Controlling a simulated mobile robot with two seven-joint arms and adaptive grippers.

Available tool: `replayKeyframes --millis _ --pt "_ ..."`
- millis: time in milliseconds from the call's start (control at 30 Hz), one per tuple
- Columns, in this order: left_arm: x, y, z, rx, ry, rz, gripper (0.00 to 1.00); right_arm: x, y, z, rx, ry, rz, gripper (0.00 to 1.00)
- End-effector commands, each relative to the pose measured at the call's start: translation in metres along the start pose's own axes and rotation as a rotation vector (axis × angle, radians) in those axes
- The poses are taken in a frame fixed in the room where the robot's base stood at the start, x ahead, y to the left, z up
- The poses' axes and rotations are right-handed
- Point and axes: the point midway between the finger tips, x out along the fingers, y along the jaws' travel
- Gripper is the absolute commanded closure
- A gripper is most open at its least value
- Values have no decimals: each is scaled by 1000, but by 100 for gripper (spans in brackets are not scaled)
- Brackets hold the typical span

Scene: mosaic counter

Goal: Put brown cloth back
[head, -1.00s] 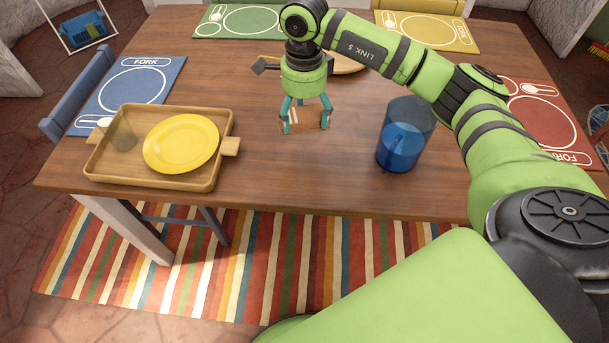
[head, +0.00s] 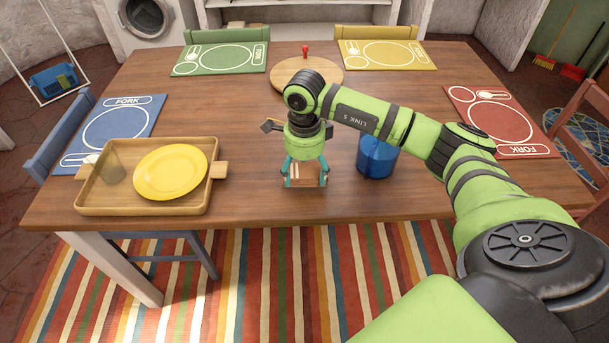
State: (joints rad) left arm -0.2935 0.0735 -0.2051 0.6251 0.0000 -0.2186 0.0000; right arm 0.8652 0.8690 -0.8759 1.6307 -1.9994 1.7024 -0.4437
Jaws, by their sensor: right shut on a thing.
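The brown cloth (head: 307,174), with pale stripes, hangs between the fingers of my right gripper (head: 306,182). The gripper points down and is shut on the cloth, near the front middle of the wooden table (head: 250,190). I cannot tell whether the cloth touches the tabletop. My left gripper is not in view.
A blue pitcher (head: 377,158) stands close right of the gripper. A wooden tray (head: 140,207) with a yellow plate (head: 171,172) and a clear cup (head: 111,168) is at left. A round wooden board (head: 290,80) lies behind. Blue, green, yellow and red placemats lie along the edges.

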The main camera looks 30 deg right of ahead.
Motion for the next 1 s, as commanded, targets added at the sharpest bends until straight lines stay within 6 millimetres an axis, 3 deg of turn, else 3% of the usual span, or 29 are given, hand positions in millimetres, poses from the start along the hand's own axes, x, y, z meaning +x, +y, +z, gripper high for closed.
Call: replayKeyframes --millis 133,500,533,600,1000 --pt "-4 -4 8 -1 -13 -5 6 20 1 0 1 1 2 50" --pt "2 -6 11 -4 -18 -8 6 27 0 0 0 0 0 50" --pt "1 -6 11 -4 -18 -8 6 27 0 0 0 0 0 20" --pt "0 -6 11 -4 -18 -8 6 26 0 0 0 1 0 0" --pt "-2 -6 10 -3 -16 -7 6 23 0 0 0 0 0 0"
